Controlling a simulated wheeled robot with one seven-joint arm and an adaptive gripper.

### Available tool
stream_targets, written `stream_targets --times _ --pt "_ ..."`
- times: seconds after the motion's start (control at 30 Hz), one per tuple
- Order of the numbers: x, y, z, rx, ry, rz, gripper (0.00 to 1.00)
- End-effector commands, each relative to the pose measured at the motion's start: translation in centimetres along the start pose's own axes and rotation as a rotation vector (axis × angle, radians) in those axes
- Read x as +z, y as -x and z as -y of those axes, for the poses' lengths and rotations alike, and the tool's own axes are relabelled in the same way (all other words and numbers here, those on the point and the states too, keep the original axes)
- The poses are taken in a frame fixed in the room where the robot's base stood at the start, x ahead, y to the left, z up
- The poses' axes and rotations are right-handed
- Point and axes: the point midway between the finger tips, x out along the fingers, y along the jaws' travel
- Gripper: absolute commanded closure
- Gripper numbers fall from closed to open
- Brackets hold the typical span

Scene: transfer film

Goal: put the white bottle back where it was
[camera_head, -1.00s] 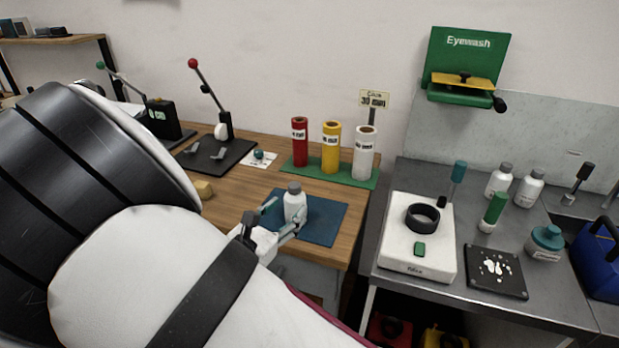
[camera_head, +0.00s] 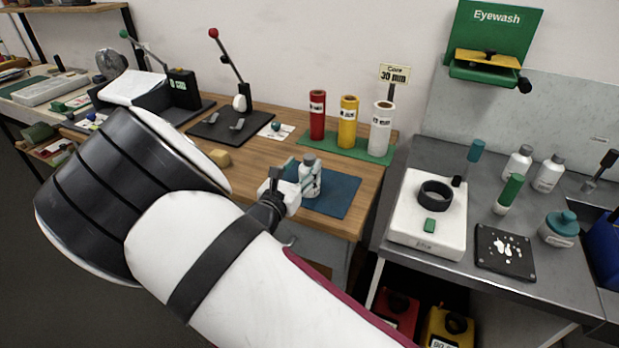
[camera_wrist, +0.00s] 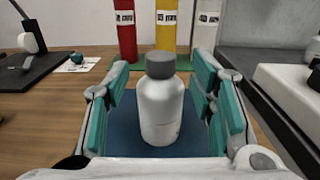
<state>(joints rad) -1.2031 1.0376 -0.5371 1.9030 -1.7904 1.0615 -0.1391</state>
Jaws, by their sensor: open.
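A white bottle (camera_head: 312,181) with a grey cap stands upright on the blue mat (camera_head: 340,196) near the front of the wooden bench. In the wrist view, the white bottle (camera_wrist: 161,110) is in the middle, between the two teal-padded fingers. My gripper (camera_wrist: 162,80) is open, with a finger on each side of the bottle and visible gaps to it. In the head view, my gripper (camera_head: 299,177) reaches the bottle from the front left and partly hides it. Two similar white bottles, one (camera_head: 518,163) and another (camera_head: 549,174), stand on the grey bench at right.
Red (camera_head: 317,116), yellow (camera_head: 348,122) and white (camera_head: 381,130) cylinders stand on a green base behind the mat. A white device (camera_head: 410,225) sits on the grey bench.

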Motion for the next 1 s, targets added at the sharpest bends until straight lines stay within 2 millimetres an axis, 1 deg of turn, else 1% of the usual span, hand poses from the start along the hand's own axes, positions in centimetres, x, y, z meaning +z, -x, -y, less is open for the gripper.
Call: stream_targets --times 0.17,0.3,0.4,0.57,0.6,0.67,0.7,0.77,0.8,1.0 --pt "0.5 -2.4 0.1 -0.004 -0.001 0.002 0.50" --pt "0.5 -4.2 0.1 -0.003 -0.001 0.002 0.50" --pt "0.5 -4.7 0.1 -0.002 -0.001 0.002 0.50" --pt "0.5 -4.6 0.1 -0.002 -0.001 0.001 0.50" --pt "0.5 -4.6 0.1 -0.002 -0.001 0.001 0.59" --pt "0.5 -4.6 0.1 -0.002 -0.001 0.001 0.72" --pt "0.5 -4.6 0.1 -0.002 -0.001 0.001 0.81" --pt "0.5 -4.6 0.1 -0.002 -0.001 0.001 0.95" --pt "0.5 -4.6 0.1 -0.002 -0.001 0.001 1.00" --pt "0.5 -4.6 0.1 -0.002 -0.002 0.002 1.00"
